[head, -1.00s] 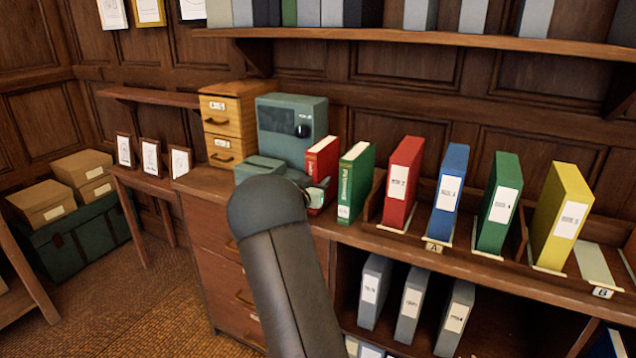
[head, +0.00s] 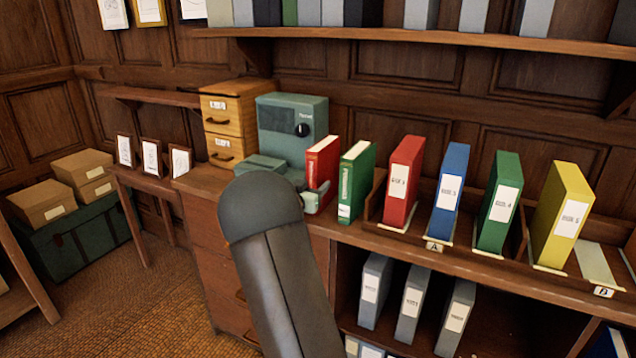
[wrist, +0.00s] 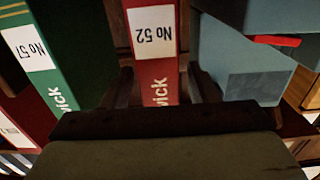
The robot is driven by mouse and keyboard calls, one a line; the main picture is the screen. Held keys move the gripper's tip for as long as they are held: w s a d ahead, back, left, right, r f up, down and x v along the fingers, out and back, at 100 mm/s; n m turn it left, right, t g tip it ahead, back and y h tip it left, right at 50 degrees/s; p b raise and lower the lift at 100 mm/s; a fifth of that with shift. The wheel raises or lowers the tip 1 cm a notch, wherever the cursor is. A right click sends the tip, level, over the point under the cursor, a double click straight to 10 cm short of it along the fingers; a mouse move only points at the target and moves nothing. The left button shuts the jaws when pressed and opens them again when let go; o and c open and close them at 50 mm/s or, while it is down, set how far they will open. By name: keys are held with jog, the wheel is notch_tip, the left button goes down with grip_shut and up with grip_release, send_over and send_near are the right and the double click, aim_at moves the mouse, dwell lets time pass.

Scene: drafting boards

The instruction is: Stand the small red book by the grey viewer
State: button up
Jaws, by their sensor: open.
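The small red book (head: 322,165) stands upright on the counter, between the grey-green viewer (head: 292,135) and a green book (head: 356,178). In the wrist view the red book (wrist: 154,75), labelled No 52, shows upside down, with the viewer (wrist: 240,60) on the right and the green book (wrist: 75,55) on the left. My gripper (wrist: 160,85) is open, its dark fingers on either side of the red book's lower spine. I cannot tell whether they touch it. In the head view my arm hides most of the gripper (head: 310,198), and the book's lower front is partly covered.
Wooden drawers (head: 232,122) stand left of the viewer. A red binder (head: 402,180) and several others stand in a rack to the right. A shelf (head: 450,40) runs above. Small framed pictures (head: 151,158) stand on a side table.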

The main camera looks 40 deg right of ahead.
jog(key=v, duration=0.9)
jog(key=s+a+f+n+t+y, duration=0.1)
jog(key=s+a+f+n+y, duration=0.15)
jog(key=a+y, duration=0.35)
jog(key=s+a+f+n+y, duration=0.1)
jog(key=a+n+y, duration=0.25)
jog(key=a, duration=0.55)
jog(key=s+a+f+n+t+y, duration=0.1)
jog(key=s+a+n+y, duration=0.1)
jog(key=a+y, duration=0.4)
jog(key=s+a+f+n+g, duration=0.1)
jog(key=s+a+g, duration=0.1)
jog(key=s, duration=0.7)
jog(key=s+a+f+n+g, duration=0.2)
jog(key=s+a+g, duration=0.1)
jog(key=s, duration=0.6)
jog(key=s+a+f+n+g, duration=0.1)
jog(key=s+g, duration=0.3)
jog(key=s, duration=0.6)
jog(key=shift+a+f+n+g+y, duration=0.4)
jog(key=shift+a+f, duration=0.2)
jog(key=shift+a, duration=0.1)
jog(key=shift+w+r, duration=0.1)
